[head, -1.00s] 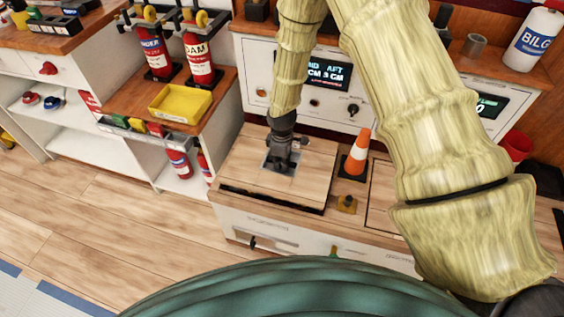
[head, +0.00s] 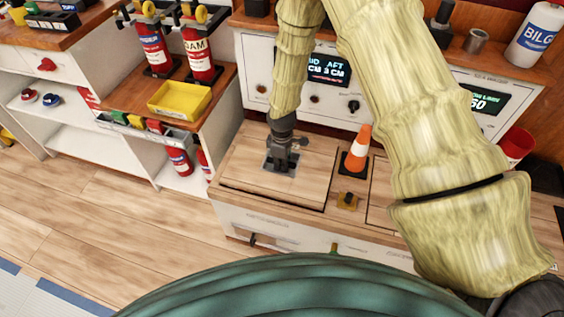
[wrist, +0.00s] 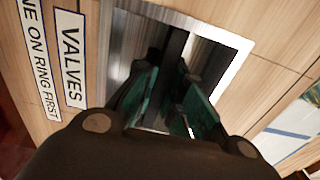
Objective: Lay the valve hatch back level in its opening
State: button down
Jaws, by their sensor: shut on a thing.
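The valve hatch (head: 245,182) is a light wooden panel on the low cabinet top, left of the orange cone. In the head view it looks level in its opening, with only a thin dark line along its front edge. My gripper (head: 281,160) points down at the metal recess plate in the hatch. In the wrist view my gripper (wrist: 175,115) has its green-padded fingers down in the metal-framed recess (wrist: 225,40), shut on the ring handle, which the fingers mostly hide. A "VALVES" label (wrist: 70,58) lies beside the recess.
An orange and white cone (head: 357,150) stands just right of the hatch, near a small brass latch (head: 347,201). A yellow tray (head: 180,99) and fire extinguishers (head: 200,52) are at left. A control panel (head: 328,68) rises behind.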

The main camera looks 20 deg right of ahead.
jog(key=shift+f+b, duration=0.35)
jog(key=shift+f, duration=0.6)
jog(key=c, duration=1.4)
grip_release()
jog(key=shift+f, duration=0.1)
notch_tip(320, 180, up, 12)
jog(key=shift+r, duration=0.1)
